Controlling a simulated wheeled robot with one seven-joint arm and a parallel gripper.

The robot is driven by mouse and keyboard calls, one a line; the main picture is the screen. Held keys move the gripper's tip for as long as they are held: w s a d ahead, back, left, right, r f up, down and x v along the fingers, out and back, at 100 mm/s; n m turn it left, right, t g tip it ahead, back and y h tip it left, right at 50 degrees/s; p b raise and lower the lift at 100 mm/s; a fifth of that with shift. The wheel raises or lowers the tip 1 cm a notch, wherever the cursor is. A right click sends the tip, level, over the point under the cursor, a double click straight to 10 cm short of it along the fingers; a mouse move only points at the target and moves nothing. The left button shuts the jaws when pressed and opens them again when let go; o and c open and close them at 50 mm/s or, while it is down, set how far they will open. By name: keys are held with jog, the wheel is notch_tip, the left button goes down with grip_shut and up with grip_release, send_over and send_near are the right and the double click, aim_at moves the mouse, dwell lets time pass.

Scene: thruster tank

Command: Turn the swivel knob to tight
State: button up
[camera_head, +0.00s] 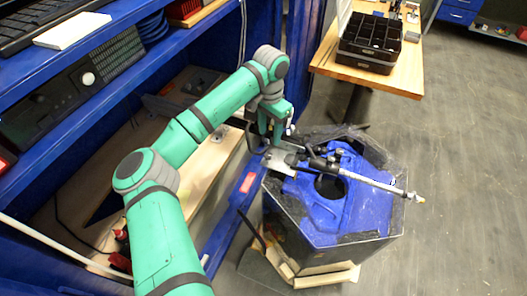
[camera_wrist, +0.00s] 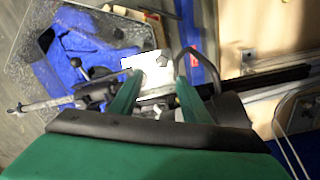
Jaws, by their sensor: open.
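A blue-topped tank (camera_head: 362,210) stands right of the bench in the head view; its blue top (camera_wrist: 70,60) is at upper left in the wrist view. A metal rod (camera_head: 375,182) lies across it, held by a black clamp (camera_head: 318,162). The clamp (camera_wrist: 95,92) shows in the wrist view with a small black knob (camera_wrist: 78,64), apparently the swivel knob. My gripper (camera_head: 283,132) is above the tank's near-left edge. In the wrist view my gripper (camera_wrist: 160,78) has its fingers apart over a pale metal plate (camera_wrist: 150,66), beside the clamp. Contact cannot be told.
A blue bench frame (camera_head: 225,215) stands left of the tank, with a wooden lower surface (camera_head: 190,150). A wooden table (camera_head: 405,72) behind carries a black compartment tray (camera_head: 370,45). Open grey floor (camera_head: 470,150) lies to the right.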

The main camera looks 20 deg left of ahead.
aim_at(268, 156)
jog(key=f, duration=1.1)
jog(key=shift+a, duration=0.2)
jog(key=shift+c, duration=0.4)
jog(key=c, duration=1)
